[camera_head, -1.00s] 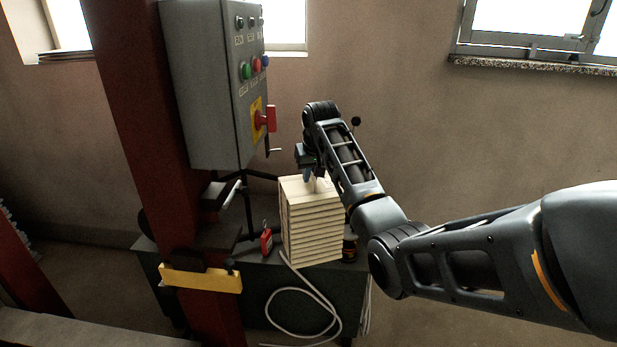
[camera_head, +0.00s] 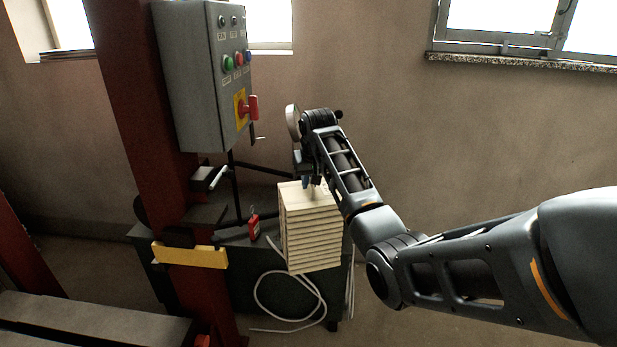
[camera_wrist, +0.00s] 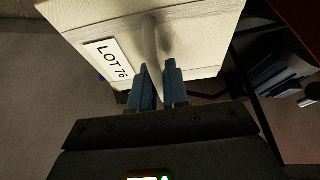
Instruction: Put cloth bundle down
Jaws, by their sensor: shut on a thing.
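The cloth bundle is a cream, block-shaped stack of many flat layers (camera_head: 312,238), upright in the head view. It hides part of the dark table (camera_head: 240,262) behind it; whether its underside touches anything cannot be told. In the wrist view its pale face (camera_wrist: 195,45) carries a "LOT 76" label (camera_wrist: 108,60). My gripper (camera_wrist: 160,85) is shut on a pale strap (camera_wrist: 152,55) running to the bundle. In the head view my gripper (camera_head: 312,188) is at the bundle's top, its fingertips partly hidden by the wrist.
A red padlock-like item (camera_head: 254,226) is on the table, left of the bundle. A grey control box (camera_head: 190,85) and a dark red column (camera_head: 145,120) stand left. A white cable (camera_head: 290,312) loops below the bundle. Open floor (camera_head: 420,325) lies at lower right.

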